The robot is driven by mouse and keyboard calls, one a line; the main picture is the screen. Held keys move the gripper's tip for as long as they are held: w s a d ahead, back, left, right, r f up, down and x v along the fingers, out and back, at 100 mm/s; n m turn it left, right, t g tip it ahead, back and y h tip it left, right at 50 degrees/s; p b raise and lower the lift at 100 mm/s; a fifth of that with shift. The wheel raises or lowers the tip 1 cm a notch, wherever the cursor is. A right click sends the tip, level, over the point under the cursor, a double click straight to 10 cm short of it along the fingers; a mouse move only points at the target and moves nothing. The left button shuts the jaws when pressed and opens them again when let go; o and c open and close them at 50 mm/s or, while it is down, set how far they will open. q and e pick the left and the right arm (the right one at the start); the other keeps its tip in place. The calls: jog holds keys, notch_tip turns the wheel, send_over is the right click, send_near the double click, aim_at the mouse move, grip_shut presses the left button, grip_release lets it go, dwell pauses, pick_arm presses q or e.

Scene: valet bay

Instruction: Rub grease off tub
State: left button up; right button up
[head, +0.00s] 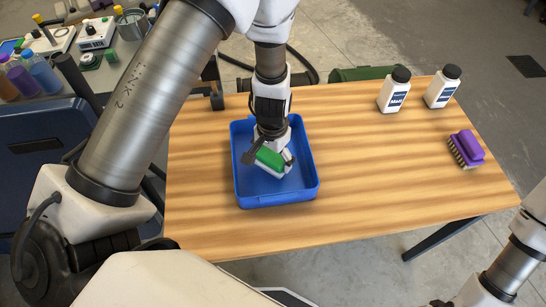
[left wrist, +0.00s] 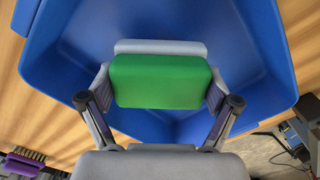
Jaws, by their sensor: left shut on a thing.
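A blue tub (head: 309,186) stands on the wooden table, left of its middle, and fills much of the left wrist view (left wrist: 255,50). My left gripper (head: 272,162) reaches down inside the tub. In the left wrist view, its two fingers (left wrist: 158,95) are shut on the sides of a green block with a pale grey layer, like a sponge (left wrist: 158,80). The sponge also shows in the head view (head: 269,158), low over the tub floor. I cannot tell whether it touches the floor. No grease can be made out. My right gripper is out of view.
Two white bottles with black caps (head: 394,94) (head: 442,90) stand at the table's back right. A purple brush (head: 467,149) lies near the right edge. The table (head: 385,185) right of the tub is clear. A cluttered bench (head: 105,80) is at the far left.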

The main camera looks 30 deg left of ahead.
aim_at(273, 154)
pick_arm(q)
jog(key=shift+r+p, duration=2.1)
jog(key=shift+r, duration=0.55)
jog(key=shift+w, duration=0.1)
